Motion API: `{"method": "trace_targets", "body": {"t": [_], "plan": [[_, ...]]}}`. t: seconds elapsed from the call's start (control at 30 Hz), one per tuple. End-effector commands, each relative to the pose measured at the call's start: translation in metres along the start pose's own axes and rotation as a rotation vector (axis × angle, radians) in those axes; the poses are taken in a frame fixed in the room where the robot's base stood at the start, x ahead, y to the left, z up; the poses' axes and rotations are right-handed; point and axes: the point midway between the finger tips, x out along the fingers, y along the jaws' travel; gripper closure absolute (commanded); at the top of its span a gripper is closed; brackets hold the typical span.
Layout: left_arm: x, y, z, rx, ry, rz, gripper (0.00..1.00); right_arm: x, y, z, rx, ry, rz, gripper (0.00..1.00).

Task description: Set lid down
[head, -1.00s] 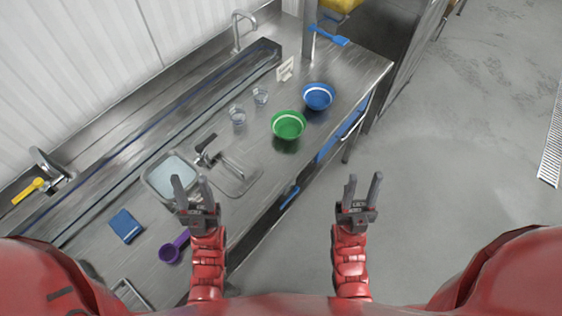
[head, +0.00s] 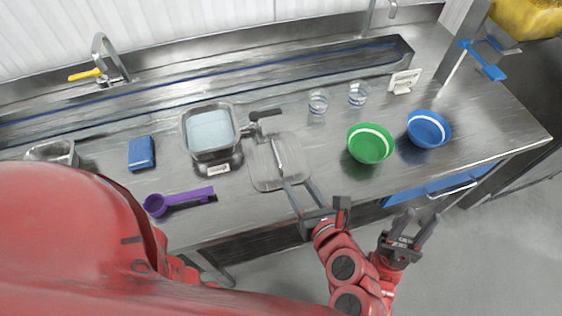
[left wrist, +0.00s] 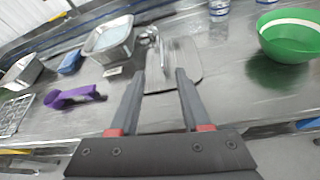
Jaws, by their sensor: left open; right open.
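The flat grey lid (head: 265,172) lies on the steel counter just right of the metal pan (head: 185,137), with a raised handle across its middle. The pan is uncovered and holds pale contents. My left gripper (head: 298,186) is open and empty, with its fingertips at the lid's near edge. In the left wrist view the lid (left wrist: 192,58) lies ahead of the two spread fingers (left wrist: 159,72). Whether the fingertips touch it I cannot tell. My right gripper (head: 421,218) is open and empty, in front of the counter's edge.
A green bowl (head: 370,150) and a blue bowl (head: 428,130) stand to the right. Two glasses (head: 318,102) stand behind the lid. A purple scoop (head: 178,200) and a blue block-like item (head: 141,153) lie to the left. A small white label (head: 218,168) is before the pan.

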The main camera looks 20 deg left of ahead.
Motion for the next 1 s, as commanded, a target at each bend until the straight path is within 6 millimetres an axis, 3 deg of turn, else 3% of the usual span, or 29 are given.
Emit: {"method": "trace_targets", "body": {"t": [0.7, 1.0], "plan": [[0.105, -0.002, -0.002, -0.006, 0.009, -0.004, 0.53, 0.025, 0.001, -0.004, 0.000, 0.000, 0.000, 0.58], [0.121, -0.004, -0.003, -0.005, 0.007, -0.011, 0.53, 0.028, 0.001, -0.005, 0.000, 0.000, 0.000, 0.58]]}}
